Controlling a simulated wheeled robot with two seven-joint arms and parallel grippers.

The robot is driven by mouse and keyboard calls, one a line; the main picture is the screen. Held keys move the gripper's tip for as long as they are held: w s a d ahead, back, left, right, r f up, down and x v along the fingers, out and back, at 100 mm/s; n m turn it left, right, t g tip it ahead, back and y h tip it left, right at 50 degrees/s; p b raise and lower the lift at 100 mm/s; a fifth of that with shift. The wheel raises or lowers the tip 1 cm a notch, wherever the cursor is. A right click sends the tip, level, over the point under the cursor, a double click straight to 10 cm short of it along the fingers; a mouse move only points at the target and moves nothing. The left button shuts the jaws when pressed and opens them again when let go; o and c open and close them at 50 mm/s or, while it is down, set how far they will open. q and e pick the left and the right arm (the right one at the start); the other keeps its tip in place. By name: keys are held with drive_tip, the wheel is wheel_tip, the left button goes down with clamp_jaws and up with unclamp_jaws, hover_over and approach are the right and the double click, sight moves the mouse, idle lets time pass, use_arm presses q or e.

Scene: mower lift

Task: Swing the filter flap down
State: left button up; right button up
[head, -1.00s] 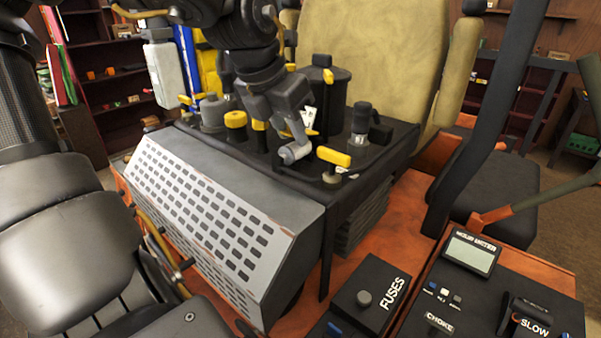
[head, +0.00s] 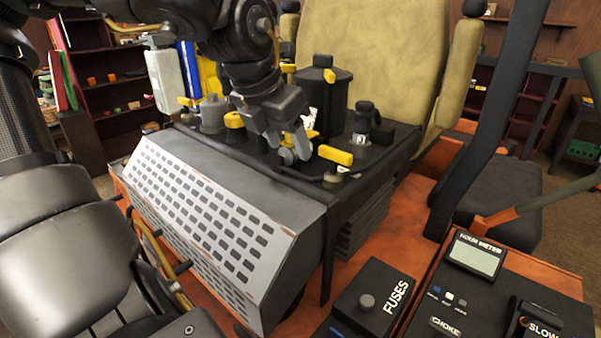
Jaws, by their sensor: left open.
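A grey slanted panel with rows of dark slots (head: 205,205) covers the front of the black engine housing. I cannot tell for sure whether it is the filter flap, and no separate flap is plainly visible. My left gripper (head: 292,150) points down over the housing's top, just behind the panel's upper edge. Its two fingers are apart with nothing clearly held between them. The fingertips are close to a yellow-handled lever (head: 335,155); I cannot tell if they touch it. My right gripper is not in view.
Yellow knobs (head: 233,120), a black canister (head: 322,100) and a dark upright fitting (head: 362,118) crowd the housing top. A tan seat (head: 375,50) rises behind. A fuse box (head: 372,298) and a control console (head: 480,290) are at lower right.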

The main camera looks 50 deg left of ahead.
sight(286, 144)
use_arm(q)
drive_tip(key=shift+r, duration=0.1)
drive_tip(key=shift+r+p, duration=0.4)
drive_tip(key=shift+r, duration=0.1)
wheel_tip(286, 144, up, 6)
drive_tip(key=p, duration=0.4)
drive_tip(key=shift+p, duration=0.35)
